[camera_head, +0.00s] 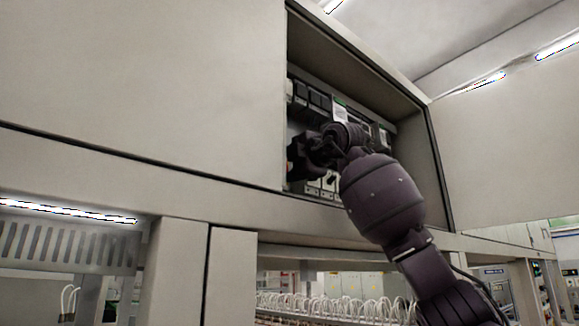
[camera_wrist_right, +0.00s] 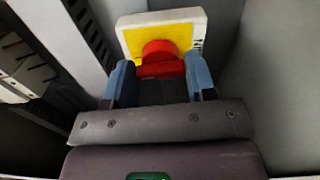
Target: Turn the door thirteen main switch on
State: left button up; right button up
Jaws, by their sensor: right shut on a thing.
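The main switch (camera_wrist_right: 190,38) shows in the right wrist view as a white and yellow plate with a red rotary knob (camera_wrist_right: 160,54). My right gripper (camera_wrist_right: 158,78) is shut on the red knob, with a blue finger on each side of it. In the head view my right gripper (camera_head: 305,155) reaches into the open cabinet (camera_head: 398,98), and the switch is hidden there behind the arm and the cabinet's left edge. The exact angle of the knob is hard to tell. My left gripper is not in view.
Black modules (camera_head: 312,95) sit in a row inside the cabinet. A closed panel (camera_head: 140,75) stands left of the opening and an open door (camera_head: 510,150) is at the right. Grey walls stand close on both sides of my right gripper. White cables (camera_head: 330,304) run below.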

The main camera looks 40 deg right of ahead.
jog(key=shift+m, duration=0.5)
jog(key=o, duration=0.9)
jog(key=shift+o, duration=0.2)
jog(key=s+d+b, duration=0.1)
jog(key=s, duration=1)
jog(key=shift+b, duration=0.35)
jog(key=shift+w, duration=0.1)
